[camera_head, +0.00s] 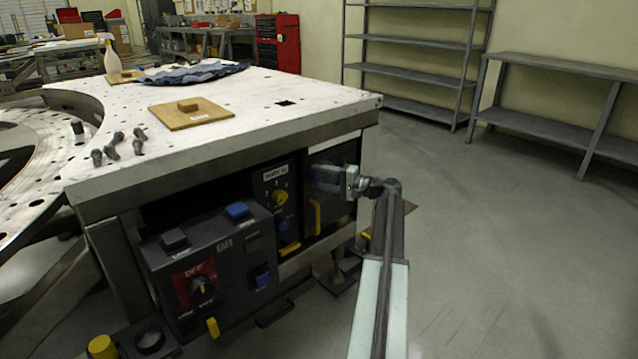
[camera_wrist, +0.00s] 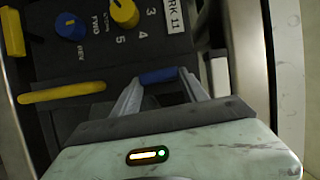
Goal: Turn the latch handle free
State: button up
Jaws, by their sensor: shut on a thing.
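A short blue bar (camera_wrist: 160,75), which looks like the latch handle, sits between my fingertips in the wrist view at the edge of the dark control panel (camera_wrist: 100,62). My gripper (camera_wrist: 158,84) is shut on it, one finger on each side. In the head view my gripper (camera_head: 326,179) reaches in from the right to the dark panel face under the white table's right corner. The blue bar is hard to make out there, and the fingers blur into the dark panel.
The panel carries a yellow knob (camera_head: 280,197), a blue knob (camera_wrist: 70,26) and a vertical yellow handle (camera_head: 317,217) near my fingers. A control box (camera_head: 215,265) juts out to the left. The perforated white table top (camera_head: 300,98) overhangs above. Open floor (camera_head: 500,250) lies right.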

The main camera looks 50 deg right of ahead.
jog(key=shift+m, duration=0.4)
jog(key=o, duration=1.4)
jog(key=v, duration=0.7)
jog(key=shift+s+d+f, duration=0.15)
jog(key=shift+s, duration=0.2)
